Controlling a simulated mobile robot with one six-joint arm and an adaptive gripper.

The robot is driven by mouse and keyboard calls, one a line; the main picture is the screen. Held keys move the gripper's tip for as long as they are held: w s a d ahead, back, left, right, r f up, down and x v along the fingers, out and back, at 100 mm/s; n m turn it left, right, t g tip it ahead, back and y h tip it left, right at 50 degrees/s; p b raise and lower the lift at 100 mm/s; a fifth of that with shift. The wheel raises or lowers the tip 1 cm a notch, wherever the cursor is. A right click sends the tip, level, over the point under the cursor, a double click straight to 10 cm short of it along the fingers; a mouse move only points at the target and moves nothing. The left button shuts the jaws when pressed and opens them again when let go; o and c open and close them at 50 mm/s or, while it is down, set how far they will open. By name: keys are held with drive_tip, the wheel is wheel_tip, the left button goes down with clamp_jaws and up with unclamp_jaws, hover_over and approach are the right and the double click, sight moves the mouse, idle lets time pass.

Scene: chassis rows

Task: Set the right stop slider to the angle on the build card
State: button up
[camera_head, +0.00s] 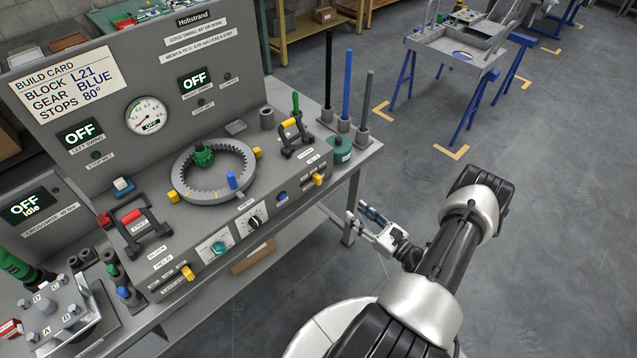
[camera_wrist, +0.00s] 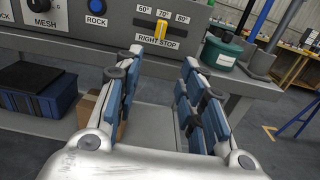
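The build card (camera_head: 68,82) in the head view reads block L21, gear BLUE, stops 80°. The right stop slider (camera_head: 318,179) is a yellow knob on the bench's front panel. In the wrist view the yellow slider (camera_wrist: 161,29) stands under the 70° mark, between the 60° and 80° marks, above the RIGHT STOP label (camera_wrist: 159,42). My gripper (camera_head: 361,219) is in front of the bench, to the right of and below the slider in the head view. In the wrist view my gripper (camera_wrist: 162,66) is open and empty, its fingers pointing toward the panel below the slider, apart from it.
A green jar (camera_wrist: 222,52) stands right of the slider, near several upright rods (camera_head: 346,84). The ROCK button (camera_wrist: 96,8) and MESH knob (camera_wrist: 39,5) are to its left. A lower shelf (camera_wrist: 152,118) shows beneath the bench.

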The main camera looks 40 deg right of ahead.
sight(317, 179)
drive_tip(key=w+a+b, duration=0.1)
drive_tip(key=w+b, duration=0.1)
drive_tip(key=w, duration=1.4)
drive_tip(key=shift+w+a, duration=0.2)
drive_tip(key=shift+w, duration=0.1)
clamp_jaws()
